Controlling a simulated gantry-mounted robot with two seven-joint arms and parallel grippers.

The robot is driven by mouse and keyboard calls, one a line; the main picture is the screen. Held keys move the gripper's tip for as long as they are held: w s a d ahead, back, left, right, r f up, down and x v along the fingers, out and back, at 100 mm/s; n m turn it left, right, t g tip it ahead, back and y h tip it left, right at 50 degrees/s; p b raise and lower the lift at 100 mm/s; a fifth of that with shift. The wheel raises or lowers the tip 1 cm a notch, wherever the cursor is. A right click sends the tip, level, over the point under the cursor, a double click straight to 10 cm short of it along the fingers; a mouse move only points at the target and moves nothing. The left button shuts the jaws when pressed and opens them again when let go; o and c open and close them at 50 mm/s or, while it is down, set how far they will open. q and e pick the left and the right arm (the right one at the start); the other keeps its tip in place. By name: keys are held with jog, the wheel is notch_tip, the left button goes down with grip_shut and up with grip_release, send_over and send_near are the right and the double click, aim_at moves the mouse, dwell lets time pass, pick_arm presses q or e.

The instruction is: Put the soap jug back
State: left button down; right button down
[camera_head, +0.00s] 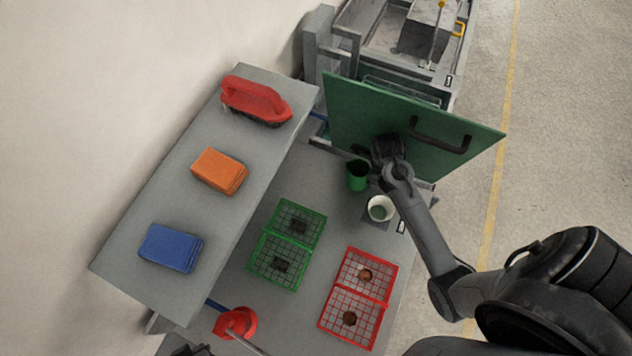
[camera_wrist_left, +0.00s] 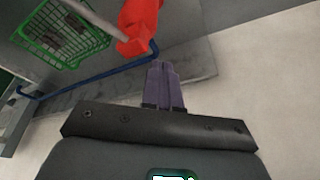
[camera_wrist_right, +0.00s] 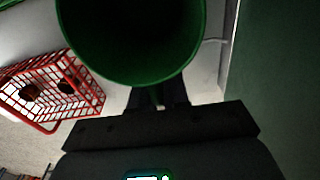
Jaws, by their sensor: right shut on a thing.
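A green jug (camera_head: 357,178) is held upright or nearly so by my right gripper (camera_head: 374,168), in front of the green panel. In the right wrist view the jug's wide open mouth (camera_wrist_right: 130,45) fills the upper middle. The fingers (camera_wrist_right: 158,94) are shut on its handle, which is mostly hidden. I cannot tell whether its base touches the bench. My left gripper (camera_wrist_left: 163,72) looks shut and empty, close to a red vessel (camera_wrist_left: 137,30). In the head view that red vessel (camera_head: 246,320) is at the bottom, with a grey rod across it.
A white cup (camera_head: 380,208) stands on the bench near the jug. Green baskets (camera_head: 264,258) and red baskets (camera_head: 373,297) hold small dark or coppery pieces. The raised shelf (camera_head: 180,205) carries a red brush (camera_head: 255,100), an orange block (camera_head: 219,171) and a blue block (camera_head: 171,248). The green panel (camera_head: 350,110) stands behind.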

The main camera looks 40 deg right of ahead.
jog(key=shift+s+f, duration=0.4)
jog(key=shift+f, duration=0.1)
jog(key=shift+w+a+f+t, duration=0.1)
jog(key=shift+w+t, duration=0.05)
jog(key=shift+t, duration=0.15)
jog(key=w+a+f, duration=0.1)
jog(key=w+f, duration=0.1)
jog(key=w, duration=0.1)
jog(key=w+a+f, duration=0.2)
jog(key=w, duration=0.1)
jog(key=w+a+f, duration=0.2)
jog(key=w, duration=0.2)
jog(key=shift+f, duration=2.35)
jog(key=shift+f, duration=0.1)
jog(key=c, duration=1.1)
grip_release()
jog(key=shift+a+f, duration=0.1)
